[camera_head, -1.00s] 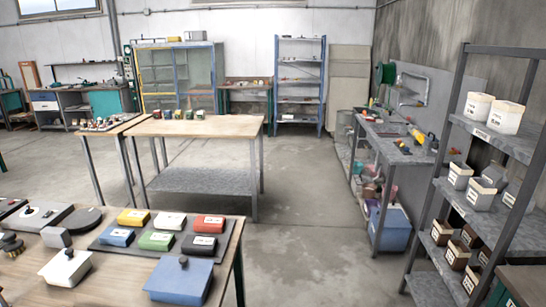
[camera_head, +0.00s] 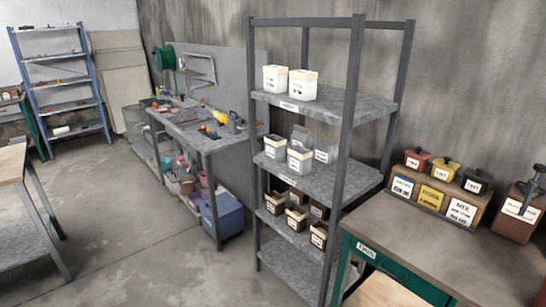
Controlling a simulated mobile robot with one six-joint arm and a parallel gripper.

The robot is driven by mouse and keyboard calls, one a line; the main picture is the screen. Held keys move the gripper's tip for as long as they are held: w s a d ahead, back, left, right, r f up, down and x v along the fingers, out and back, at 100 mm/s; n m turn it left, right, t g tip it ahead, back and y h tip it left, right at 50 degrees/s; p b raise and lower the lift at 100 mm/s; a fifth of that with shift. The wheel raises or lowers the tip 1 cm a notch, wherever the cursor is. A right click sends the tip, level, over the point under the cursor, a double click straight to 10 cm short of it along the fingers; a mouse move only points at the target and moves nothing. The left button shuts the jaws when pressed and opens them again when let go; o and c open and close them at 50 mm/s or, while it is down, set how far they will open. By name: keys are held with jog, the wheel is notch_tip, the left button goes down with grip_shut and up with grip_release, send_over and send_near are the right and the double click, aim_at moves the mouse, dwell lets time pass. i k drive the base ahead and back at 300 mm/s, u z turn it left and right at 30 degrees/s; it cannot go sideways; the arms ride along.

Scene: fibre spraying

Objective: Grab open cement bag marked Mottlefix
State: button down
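Several bags stand on a grey metal shelf rack (camera_head: 347,150) right of centre. White bags (camera_head: 301,85) are on its top shelf, grey and white bags (camera_head: 300,158) on the second, and brown bags with pale labels (camera_head: 296,218) on the third. One bag on the second shelf (camera_head: 300,136) seems to have a raised, open top. The print on the bags is too small to read, so I cannot tell which is marked Mottlefix. My gripper is not in view.
A table with a green frame (camera_head: 420,240) stands at the right, holding a label rack (camera_head: 435,196) and a brown container (camera_head: 517,215). A grey workbench (camera_head: 205,135) with tools stands left of the shelf rack. Concrete floor (camera_head: 140,230) is clear at the left.

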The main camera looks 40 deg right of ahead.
aim_at(275, 146)
jog(key=z, duration=0.45)
jog(key=i, duration=0.6)
jog(key=z, duration=0.85)
jog(key=i, duration=0.6)
jog(key=z, duration=0.35)
